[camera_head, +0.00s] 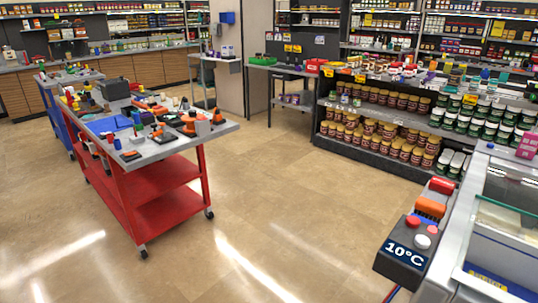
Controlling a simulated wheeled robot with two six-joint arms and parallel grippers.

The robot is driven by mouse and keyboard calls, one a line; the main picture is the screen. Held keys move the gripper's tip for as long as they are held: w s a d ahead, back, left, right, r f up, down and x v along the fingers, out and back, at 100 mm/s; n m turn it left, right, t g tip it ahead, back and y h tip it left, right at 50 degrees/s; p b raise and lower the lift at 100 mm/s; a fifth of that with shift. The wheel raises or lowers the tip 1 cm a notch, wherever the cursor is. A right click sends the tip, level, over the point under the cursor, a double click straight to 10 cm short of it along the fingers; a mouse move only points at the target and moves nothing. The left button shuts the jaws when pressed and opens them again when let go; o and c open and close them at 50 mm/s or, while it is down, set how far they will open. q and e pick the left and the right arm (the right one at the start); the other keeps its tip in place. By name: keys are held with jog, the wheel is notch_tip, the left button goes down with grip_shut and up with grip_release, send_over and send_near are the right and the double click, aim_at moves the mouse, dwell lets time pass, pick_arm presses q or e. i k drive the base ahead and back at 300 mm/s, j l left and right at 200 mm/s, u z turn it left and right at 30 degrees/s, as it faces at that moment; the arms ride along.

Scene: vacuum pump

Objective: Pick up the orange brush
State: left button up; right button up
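A larger orange block-like item (431,207) sits at right, beside the glass-topped freezer and behind a dark box with a "10°C" display. Neither of my grippers shows in the head view.
The freezer (504,225) and the display box (403,250) stand at the near right. Shelves of jars (375,135) line the back right. A wooden counter (150,68) runs along the back left. The tan floor between cart and freezer is clear.

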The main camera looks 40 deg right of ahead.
aim_at(425, 205)
jog(key=i+j+z, duration=0.15)
jog(key=i, duration=0.35)
jog(key=i+j+z, duration=0.2)
jog(key=i, duration=0.3)
jog(key=i+z, duration=0.15)
jog(key=z, duration=0.3)
jog(key=i+z, duration=0.2)
jog(key=z, duration=0.25)
jog(key=i+j+z, duration=0.1)
jog(key=z, duration=0.35)
jog(key=i+j+z, duration=0.15)
jog(key=z, duration=0.3)
jog(key=i, duration=0.05)
